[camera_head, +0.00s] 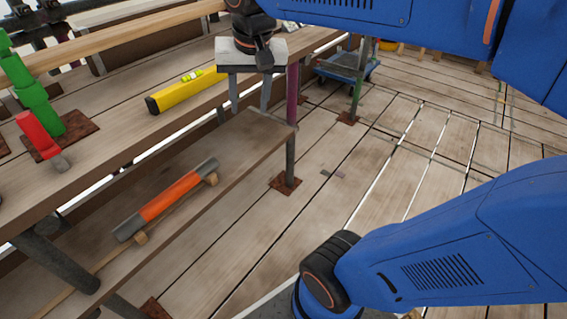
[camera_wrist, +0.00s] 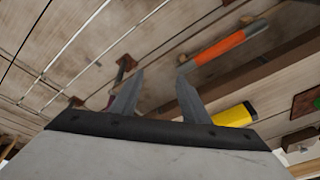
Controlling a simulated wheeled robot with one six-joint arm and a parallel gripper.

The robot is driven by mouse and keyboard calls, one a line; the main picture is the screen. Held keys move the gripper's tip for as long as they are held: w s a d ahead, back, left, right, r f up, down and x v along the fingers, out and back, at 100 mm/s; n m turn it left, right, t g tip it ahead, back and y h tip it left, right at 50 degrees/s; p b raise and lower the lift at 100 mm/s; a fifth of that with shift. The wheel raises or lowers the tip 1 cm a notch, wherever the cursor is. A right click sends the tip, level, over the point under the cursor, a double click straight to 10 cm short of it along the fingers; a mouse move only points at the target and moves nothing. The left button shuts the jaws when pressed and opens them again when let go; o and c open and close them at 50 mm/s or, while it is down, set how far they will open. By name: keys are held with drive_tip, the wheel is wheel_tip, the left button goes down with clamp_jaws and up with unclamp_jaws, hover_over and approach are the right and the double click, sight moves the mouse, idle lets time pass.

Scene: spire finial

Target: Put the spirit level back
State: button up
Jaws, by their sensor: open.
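The yellow spirit level (camera_head: 185,92) lies on the upper wooden bench top in the head view, with a black end cap at its near left end and a green vial on top. Its far right end reaches toward my gripper and is partly hidden there. My gripper (camera_head: 249,96) is open and empty, fingers pointing down, just right of the level near the bench edge. In the wrist view, my gripper (camera_wrist: 160,78) shows two fingers apart with nothing between them. One end of the spirit level (camera_wrist: 236,115) shows right of the fingers, partly hidden by the gripper body.
An orange bar with grey ends (camera_head: 168,196) lies on wooden blocks on the lower shelf (camera_head: 245,140). A blue cart (camera_head: 347,70) stands behind.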

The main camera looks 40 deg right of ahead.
drive_tip(key=s+d+f+n+t, duration=0.1)
drive_tip(key=s+f+n, duration=0.4)
drive_tip(key=s+f, duration=0.6)
drive_tip(key=shift+d+f+t, duration=0.25)
drive_tip(key=shift+f+t, duration=0.05)
drive_tip(key=shift+f, duration=0.05)
drive_tip(key=shift+s, duration=0.1)
idle(0.4)
